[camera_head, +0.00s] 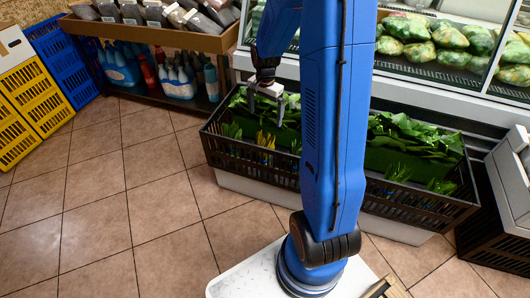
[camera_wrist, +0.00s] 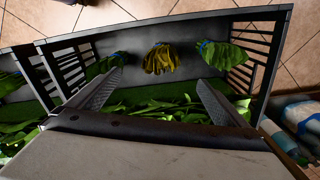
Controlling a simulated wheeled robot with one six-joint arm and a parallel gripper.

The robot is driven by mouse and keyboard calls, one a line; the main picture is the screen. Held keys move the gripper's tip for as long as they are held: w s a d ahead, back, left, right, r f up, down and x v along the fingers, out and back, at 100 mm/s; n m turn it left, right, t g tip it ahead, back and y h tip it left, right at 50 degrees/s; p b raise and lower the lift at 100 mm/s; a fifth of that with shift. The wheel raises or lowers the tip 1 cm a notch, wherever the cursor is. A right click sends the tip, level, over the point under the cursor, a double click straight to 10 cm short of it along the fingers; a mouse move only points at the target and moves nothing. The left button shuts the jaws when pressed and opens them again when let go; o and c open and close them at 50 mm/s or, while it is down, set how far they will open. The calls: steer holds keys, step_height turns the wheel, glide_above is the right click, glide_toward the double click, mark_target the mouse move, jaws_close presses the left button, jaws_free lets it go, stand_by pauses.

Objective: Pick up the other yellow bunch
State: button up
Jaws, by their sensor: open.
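A yellow bunch (camera_head: 265,141) stands in the front part of the left black crate (camera_head: 243,158), between green bunches. In the wrist view the yellow bunch (camera_wrist: 160,59) lies ahead of my gripper (camera_wrist: 158,77), about midway between its fingers and apart from them. A green bunch (camera_wrist: 105,66) with a blue band is to its left and another green bunch (camera_wrist: 222,55) to its right. In the head view my gripper (camera_head: 266,106) is open and empty above the crate, pointing down. I see only one yellow bunch.
Leafy greens (camera_wrist: 140,113) fill the crate's other side, under my gripper. The crate's slatted walls (camera_wrist: 265,45) rise around the bunches. A second crate of greens (camera_head: 420,200) stands to the right, partly behind my arm. A wooden shelf (camera_head: 160,35) is at the left; the tiled floor (camera_head: 130,210) is clear.

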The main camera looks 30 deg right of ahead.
mark_target(266, 133)
steer(key=f, duration=1.3)
steer(key=shift+w+d+f, duration=0.15)
steer(key=shift+w+d, duration=0.1)
steer(key=shift+d, duration=0.05)
steer(key=shift+a+f, duration=0.2)
steer(key=shift+f, duration=2.45)
steer(key=c, duration=1.8)
